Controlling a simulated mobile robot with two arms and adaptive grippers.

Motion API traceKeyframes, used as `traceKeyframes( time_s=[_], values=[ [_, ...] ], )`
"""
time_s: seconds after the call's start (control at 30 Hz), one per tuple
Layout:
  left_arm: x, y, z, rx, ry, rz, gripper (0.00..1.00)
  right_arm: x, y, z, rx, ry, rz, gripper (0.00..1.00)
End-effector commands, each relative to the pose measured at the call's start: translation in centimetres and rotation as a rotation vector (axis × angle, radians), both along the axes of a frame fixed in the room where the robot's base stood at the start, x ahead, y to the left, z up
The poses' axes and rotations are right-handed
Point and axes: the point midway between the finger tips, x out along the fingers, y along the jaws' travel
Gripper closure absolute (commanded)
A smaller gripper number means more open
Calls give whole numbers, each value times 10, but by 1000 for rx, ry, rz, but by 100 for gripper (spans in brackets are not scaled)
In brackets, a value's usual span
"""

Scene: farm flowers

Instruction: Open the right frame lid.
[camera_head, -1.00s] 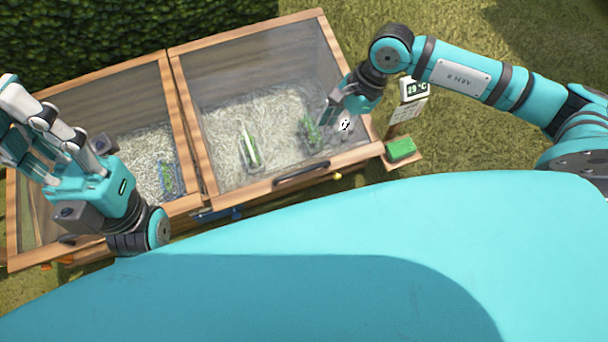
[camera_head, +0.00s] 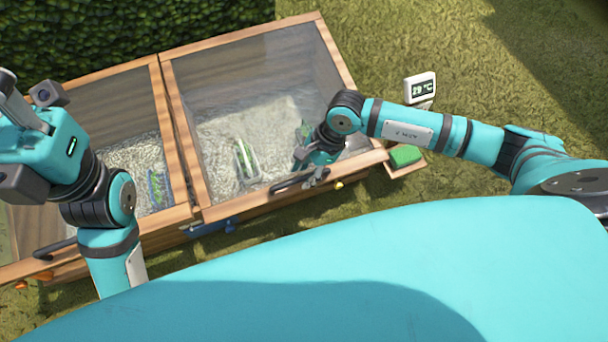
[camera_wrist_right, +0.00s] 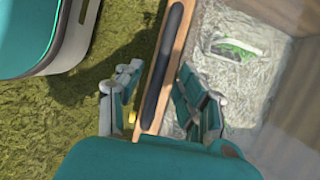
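The right frame lid (camera_head: 210,211) is a glazed wooden lid that looks closed on the right half of the cold frame. Its dark bar handle (camera_head: 290,184) runs along the front edge. My right gripper (camera_head: 312,180) is at the right end of this handle. In the right wrist view, the open fingers of my right gripper (camera_wrist_right: 150,100) stand on either side of the front rail and the dark handle (camera_wrist_right: 167,60). I see no clear contact. My left gripper (camera_head: 22,105) is at the left edge, partly cut off, above the left part of the frame.
The left lid (camera_head: 165,218) is beside it, with its own dark handle (camera_head: 55,248). Plants in clear holders stand on pale bedding under the glass. A thermometer display (camera_head: 420,88) and a green block (camera_head: 405,155) are at the right. A hedge (camera_head: 90,35) is behind.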

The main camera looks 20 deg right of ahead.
Motion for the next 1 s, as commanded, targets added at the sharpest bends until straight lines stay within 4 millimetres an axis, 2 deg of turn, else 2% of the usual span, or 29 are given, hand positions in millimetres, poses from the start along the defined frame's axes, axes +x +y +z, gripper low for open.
traceKeyframes(
  time_s=[0.1, 0.37, 0.67, 1.0],
  values=[
    [0, 0, 1, 0, -10, 0, 100, 0, 2, -6, 0, 0, -1, 62],
    [0, 0, 2, 1, -10, 0, 100, 0, 3, -7, 0, 0, 0, 62],
    [0, -1, 2, 2, -10, 0, 100, 0, 3, -7, 0, 0, 0, 98],
    [0, -1, 2, 2, -10, 0, 100, 0, 3, -6, 0, 0, -1, 100]
  ],
)
